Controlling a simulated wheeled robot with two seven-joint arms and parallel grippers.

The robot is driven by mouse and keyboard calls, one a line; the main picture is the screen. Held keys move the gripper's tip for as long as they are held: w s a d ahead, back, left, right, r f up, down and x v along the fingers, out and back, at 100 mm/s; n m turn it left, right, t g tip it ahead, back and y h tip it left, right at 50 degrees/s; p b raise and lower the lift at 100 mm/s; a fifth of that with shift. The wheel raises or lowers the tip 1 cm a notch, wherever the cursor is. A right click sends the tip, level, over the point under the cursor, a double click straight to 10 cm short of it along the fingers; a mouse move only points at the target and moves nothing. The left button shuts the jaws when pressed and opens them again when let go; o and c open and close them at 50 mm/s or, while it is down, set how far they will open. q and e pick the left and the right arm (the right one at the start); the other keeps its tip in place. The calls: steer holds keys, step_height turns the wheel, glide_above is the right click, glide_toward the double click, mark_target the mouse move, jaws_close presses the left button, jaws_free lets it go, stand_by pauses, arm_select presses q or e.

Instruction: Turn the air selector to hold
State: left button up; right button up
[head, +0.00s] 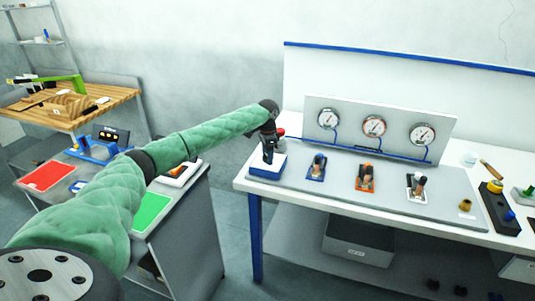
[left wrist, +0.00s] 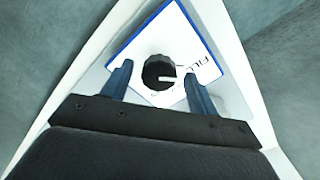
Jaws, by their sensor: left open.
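The air selector is a dark round knob (left wrist: 159,71) on a white plate with a blue edge (left wrist: 190,28). A white pointer mark on the knob points right, toward the printed word FILL. Other lettering near the knob is too small or covered to read. In the head view the selector's white and blue box (head: 267,172) sits at the left end of the bench. My left gripper (head: 268,156) is over it, pointing down. In the left wrist view its open fingers (left wrist: 156,78) show on either side of the knob, with gaps. My right gripper is not in view.
A grey panel with three gauges (head: 374,126) stands behind several small levers on the white bench (head: 300,196). A red knob (head: 280,132) is close behind my left gripper. A grey cart with red and green mats (head: 151,212) stands to the left, below my arm.

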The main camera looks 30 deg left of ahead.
arm_select(q)
steer(key=c, duration=1)
steer(key=shift+r, duration=0.1)
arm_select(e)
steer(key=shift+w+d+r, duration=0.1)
